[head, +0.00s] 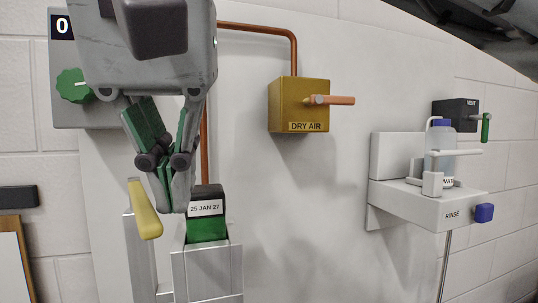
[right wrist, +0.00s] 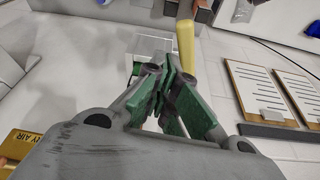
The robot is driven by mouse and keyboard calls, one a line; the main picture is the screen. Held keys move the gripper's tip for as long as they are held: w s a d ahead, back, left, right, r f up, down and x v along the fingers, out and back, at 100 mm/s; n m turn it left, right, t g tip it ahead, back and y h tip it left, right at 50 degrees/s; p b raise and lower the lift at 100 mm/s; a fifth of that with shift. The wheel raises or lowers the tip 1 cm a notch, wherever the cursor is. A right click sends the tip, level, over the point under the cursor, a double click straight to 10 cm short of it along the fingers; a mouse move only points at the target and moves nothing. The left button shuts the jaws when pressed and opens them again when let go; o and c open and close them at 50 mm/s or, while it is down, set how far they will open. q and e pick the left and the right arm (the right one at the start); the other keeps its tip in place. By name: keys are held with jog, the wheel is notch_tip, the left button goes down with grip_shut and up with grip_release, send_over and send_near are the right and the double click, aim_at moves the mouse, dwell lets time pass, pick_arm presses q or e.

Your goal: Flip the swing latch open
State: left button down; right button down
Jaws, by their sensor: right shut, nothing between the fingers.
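A yellow lever (head: 145,210), which looks like the swing latch, stands tilted by the pale metal holder (head: 207,270) at the lower left of the head view. It also shows in the right wrist view (right wrist: 186,48), beyond the fingertips. My right gripper (head: 172,203) is shut and empty, pointing down just right of the lever in the head view. The right wrist view shows its closed fingers (right wrist: 168,75) close to the lever; I cannot tell whether they touch it. My left gripper is out of view.
A yellow DRY AIR box (head: 299,105) with an orange handle is on the wall panel. A RINSE shelf (head: 430,197) with a bottle juts out at right. A grey box with a green knob (head: 73,85) is behind my gripper. Clipboards (right wrist: 262,92) hang on the wall.

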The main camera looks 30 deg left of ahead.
jog(key=shift+s+a, duration=0.1)
jog(key=shift+a, duration=0.65)
dwell(0.4)
jog(key=shift+d, duration=0.15)
dwell(0.4)
